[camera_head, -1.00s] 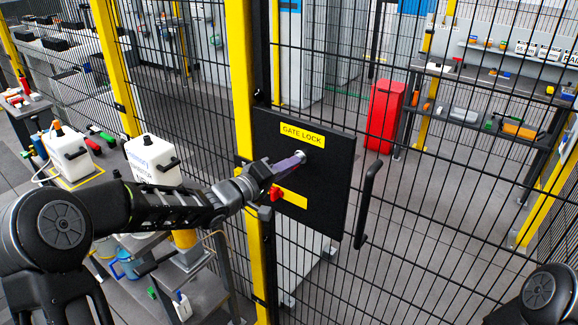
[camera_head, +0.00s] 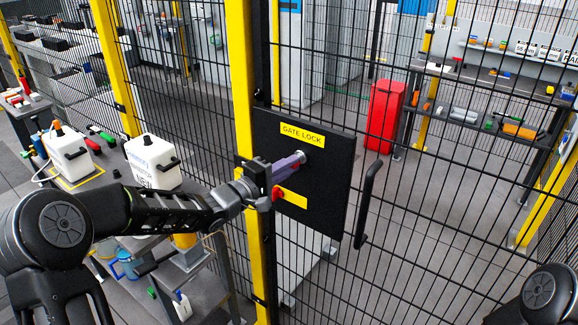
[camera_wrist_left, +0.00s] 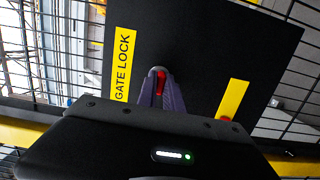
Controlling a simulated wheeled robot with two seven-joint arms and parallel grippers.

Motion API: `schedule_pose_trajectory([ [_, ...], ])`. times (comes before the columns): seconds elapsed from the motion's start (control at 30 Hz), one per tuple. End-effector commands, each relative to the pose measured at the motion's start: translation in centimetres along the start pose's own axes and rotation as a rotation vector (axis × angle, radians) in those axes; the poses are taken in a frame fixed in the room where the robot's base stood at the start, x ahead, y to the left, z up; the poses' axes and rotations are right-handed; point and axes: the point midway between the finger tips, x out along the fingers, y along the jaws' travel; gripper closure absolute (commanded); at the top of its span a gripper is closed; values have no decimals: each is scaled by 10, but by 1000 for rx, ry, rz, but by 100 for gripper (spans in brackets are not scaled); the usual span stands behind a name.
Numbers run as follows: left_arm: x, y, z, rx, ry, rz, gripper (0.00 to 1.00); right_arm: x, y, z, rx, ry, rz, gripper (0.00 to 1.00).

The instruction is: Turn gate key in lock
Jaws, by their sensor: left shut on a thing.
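The black gate lock plate (camera_head: 325,178) has a yellow GATE LOCK label (camera_head: 302,135) and a round silver lock cylinder (camera_head: 299,155). My left gripper (camera_head: 293,161) points at the cylinder, its purple fingers reaching it. In the left wrist view my left gripper (camera_wrist_left: 161,92) is shut on the red key (camera_wrist_left: 161,82), which sits between the fingertips at the cylinder. The fingers hide most of the key, and its depth in the lock cannot be told. My right gripper is not in view.
A second yellow label (camera_head: 295,199) with a red piece (camera_head: 278,194) beside it lies below the fingers. A black gate handle (camera_head: 367,205) stands right of the plate. Yellow posts (camera_head: 241,90) and black mesh surround it. A white container (camera_head: 152,163) stands left, near my arm.

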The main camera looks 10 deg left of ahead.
Motion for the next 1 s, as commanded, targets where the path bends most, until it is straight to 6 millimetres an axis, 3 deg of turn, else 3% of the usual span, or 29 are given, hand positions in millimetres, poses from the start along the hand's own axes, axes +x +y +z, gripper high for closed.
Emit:
schedule_pose_trajectory([
  [0.33, 0, 0, 0, -23, -1, 5, 64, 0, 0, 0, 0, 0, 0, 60],
  [0.7, -1, 0, 0, -22, 0, 4, 64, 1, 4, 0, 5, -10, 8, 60],
  [1.0, -46, -2, -1, -20, 3, 4, 64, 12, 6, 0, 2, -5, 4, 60],
])
